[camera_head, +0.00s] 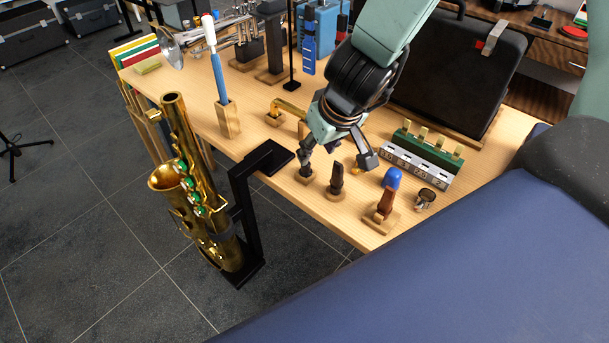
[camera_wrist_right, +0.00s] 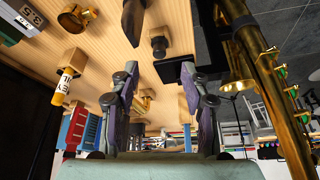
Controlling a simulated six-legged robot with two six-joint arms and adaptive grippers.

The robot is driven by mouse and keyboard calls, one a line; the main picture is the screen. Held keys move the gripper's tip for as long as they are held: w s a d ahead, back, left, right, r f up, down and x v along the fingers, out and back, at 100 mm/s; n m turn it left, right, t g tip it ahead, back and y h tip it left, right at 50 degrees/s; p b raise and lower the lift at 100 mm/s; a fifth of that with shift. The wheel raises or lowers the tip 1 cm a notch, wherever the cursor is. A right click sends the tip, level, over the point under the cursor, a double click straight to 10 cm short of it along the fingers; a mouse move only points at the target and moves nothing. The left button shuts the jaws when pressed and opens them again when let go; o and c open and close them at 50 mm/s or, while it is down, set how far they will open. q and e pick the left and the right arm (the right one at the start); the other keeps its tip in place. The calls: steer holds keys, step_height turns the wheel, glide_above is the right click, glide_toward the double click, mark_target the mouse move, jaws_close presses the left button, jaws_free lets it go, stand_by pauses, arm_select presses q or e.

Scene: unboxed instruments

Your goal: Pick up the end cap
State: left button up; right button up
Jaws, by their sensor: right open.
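A small black knob-shaped piece on a wooden block, which looks like the end cap (camera_wrist_right: 159,45), shows in the wrist view between and beyond my fingertips. In the head view its wooden block (camera_head: 304,178) appears below one finger, which partly hides the piece. My right gripper (camera_head: 337,160) points down over the table, its two fingers spread and empty. It also shows open in the wrist view (camera_wrist_right: 159,75), apart from the black piece. A dark mouthpiece (camera_head: 337,180) on its own wooden base stands close beside it. My left gripper is not in view.
A blue-topped brown piece (camera_head: 386,197) stands on the table's near corner. A numbered green-and-white rack (camera_head: 420,155) and a black case (camera_head: 455,75) are at the right. A brass saxophone (camera_head: 190,190) on a black stand is at the table's left edge.

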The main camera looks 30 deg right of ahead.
mark_target(308, 165)
steer(key=b+x, duration=0.2)
steer(key=x, duration=0.1)
steer(key=shift+w+d+f, duration=0.1)
steer(key=shift+w+f, duration=0.1)
steer(key=b+x, duration=0.1)
steer(key=x, duration=0.1)
steer(key=b+x, duration=0.2)
steer(key=shift+w, duration=0.5)
steer(key=shift+f+b, duration=0.3)
steer(key=shift+b, duration=0.15)
steer(key=shift+w, duration=0.1)
steer(key=shift+c, duration=0.4)
steer(key=c, duration=0.8)
